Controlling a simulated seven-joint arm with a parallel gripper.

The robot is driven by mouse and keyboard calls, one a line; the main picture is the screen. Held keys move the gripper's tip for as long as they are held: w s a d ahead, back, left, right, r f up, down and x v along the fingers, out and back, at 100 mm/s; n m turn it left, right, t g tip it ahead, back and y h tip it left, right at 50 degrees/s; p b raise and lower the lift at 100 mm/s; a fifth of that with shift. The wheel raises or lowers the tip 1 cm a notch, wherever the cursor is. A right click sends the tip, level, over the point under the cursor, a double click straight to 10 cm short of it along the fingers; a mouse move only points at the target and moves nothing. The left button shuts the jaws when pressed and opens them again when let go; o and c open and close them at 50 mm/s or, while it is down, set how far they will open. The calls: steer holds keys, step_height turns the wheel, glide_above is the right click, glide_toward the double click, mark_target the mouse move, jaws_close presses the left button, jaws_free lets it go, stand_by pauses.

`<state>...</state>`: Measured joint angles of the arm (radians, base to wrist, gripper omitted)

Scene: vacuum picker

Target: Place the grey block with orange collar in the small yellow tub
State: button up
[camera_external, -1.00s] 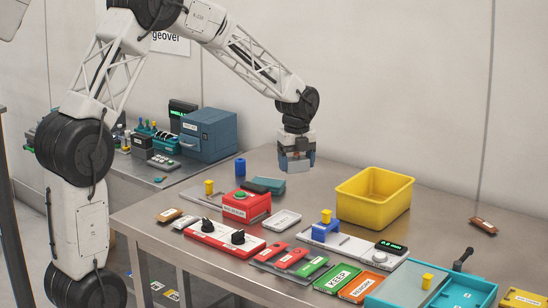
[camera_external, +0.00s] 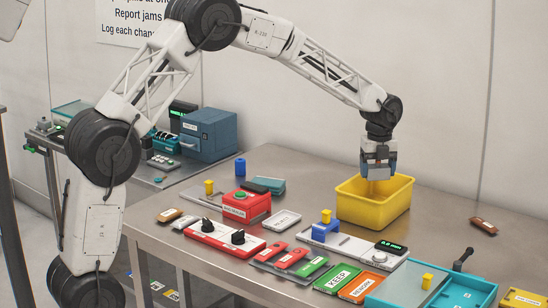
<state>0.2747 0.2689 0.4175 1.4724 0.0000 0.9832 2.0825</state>
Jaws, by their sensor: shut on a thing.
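The yellow tub (camera_external: 362,209) stands on the metal table at the right of centre, open side up. My gripper (camera_external: 378,168) points down over the tub's opening, its jaws level with or just above the far rim. It is shut on a small block (camera_external: 378,175), mostly hidden between the jaws; only a dull, tan-grey lower part shows. I take it for the grey block, but its orange collar cannot be made out. The near wall hides the tub's floor, and I cannot tell how far the block is from it.
A red button box (camera_external: 246,207) and a red switch panel (camera_external: 224,239) lie further left. A small brown tag (camera_external: 483,226) lies right of the tub, with clear table around it.

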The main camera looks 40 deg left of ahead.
steer(key=shift+f, duration=2.5)
steer(key=shift+f, duration=2.5)
steer(key=shift+f, duration=0.15)
steer(key=o, duration=1)
steer(key=shift+c, duration=0.2)
steer(key=shift+r, duration=6.15)
